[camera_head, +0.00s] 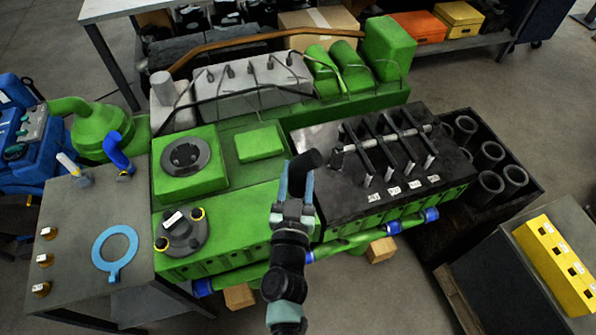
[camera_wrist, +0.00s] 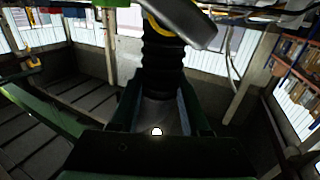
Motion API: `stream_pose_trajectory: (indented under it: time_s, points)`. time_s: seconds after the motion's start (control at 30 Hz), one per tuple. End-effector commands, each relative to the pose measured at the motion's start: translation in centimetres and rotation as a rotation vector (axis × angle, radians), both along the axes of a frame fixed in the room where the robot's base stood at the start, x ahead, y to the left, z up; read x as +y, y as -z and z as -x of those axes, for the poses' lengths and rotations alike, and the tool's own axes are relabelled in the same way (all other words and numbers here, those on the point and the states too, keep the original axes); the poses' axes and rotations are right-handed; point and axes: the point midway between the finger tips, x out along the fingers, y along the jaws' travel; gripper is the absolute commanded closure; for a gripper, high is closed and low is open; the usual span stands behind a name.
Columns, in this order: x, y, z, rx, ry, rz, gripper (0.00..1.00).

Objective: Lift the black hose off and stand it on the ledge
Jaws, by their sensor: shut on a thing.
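The black hose (camera_head: 307,160) is a short dark bent piece above the green engine (camera_head: 232,225). My gripper (camera_head: 295,190) is shut on it, in front of the black cylinder head block. In the wrist view the ribbed black hose (camera_wrist: 163,68) stands between the two fingers (camera_wrist: 158,110), with a yellow band and grey metal at its far end. I cannot tell whether the hose touches the engine. A grey ledge (camera_head: 75,225) at the left bears a blue elbow hose (camera_head: 118,150) and a blue-and-white piece (camera_head: 73,168).
The grey ledge also holds a light blue ring gasket (camera_head: 115,252) and several brass pieces (camera_head: 43,260) along its left edge. Rocker posts (camera_head: 388,150) rise from the black block to the right. A crate of dark cylinders (camera_head: 490,185) and a yellow box (camera_head: 555,262) stand farther right.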

Motion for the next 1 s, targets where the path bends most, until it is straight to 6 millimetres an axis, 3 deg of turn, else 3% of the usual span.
stream_pose_trajectory:
  time_s: [0.33,0.63,1.0]
  points:
    - [0.0,-1.3,-0.1,-0.003,0.001,0.000,1.00]
    - [0.0,-3.8,-0.1,-0.003,0.000,0.001,1.00]
    - [0.1,-3.5,-0.1,-0.003,-0.003,0.000,1.00]
